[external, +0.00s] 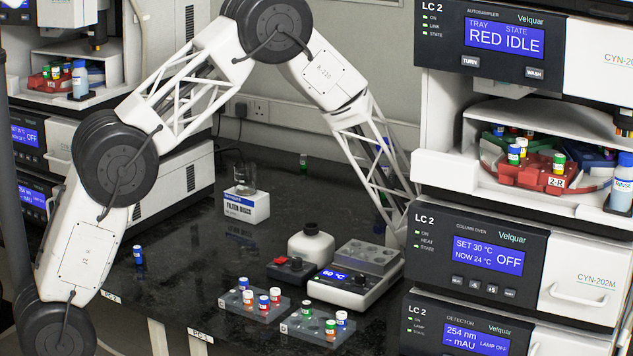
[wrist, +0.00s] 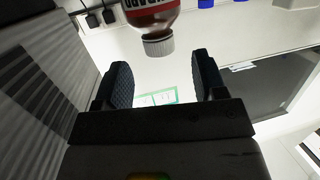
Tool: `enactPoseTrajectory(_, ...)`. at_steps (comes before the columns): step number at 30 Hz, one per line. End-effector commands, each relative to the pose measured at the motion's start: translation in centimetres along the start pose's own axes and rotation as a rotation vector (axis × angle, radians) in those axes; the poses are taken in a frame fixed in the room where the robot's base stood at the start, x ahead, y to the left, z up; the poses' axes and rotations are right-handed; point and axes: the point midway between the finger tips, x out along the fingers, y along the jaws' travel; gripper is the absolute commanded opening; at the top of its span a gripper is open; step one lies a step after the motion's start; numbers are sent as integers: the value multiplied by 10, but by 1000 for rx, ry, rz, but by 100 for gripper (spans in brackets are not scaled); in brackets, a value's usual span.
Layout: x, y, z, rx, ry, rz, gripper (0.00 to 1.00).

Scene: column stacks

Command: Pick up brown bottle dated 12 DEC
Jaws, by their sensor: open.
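In the external view my gripper is hidden behind the right instrument stack, and no brown bottle can be made out.
The right LC 2 stack (external: 478,240) stands close beside my forearm. A heater block (external: 355,283), a white bottle (external: 311,246) and vial racks (external: 254,304) stand on the dark bench (external: 190,285). Blue-based objects (wrist: 206,3) and a green-edged card (wrist: 158,98) show in the wrist view.

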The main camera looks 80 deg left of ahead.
Motion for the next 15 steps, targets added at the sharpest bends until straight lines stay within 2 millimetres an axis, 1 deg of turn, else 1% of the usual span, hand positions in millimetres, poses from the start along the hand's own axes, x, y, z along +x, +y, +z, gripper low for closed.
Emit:
enactPoseTrajectory(8,0,0,0,0,-1,1,65)
enactPoseTrajectory(15,10,0,0,0,-2,0,65)
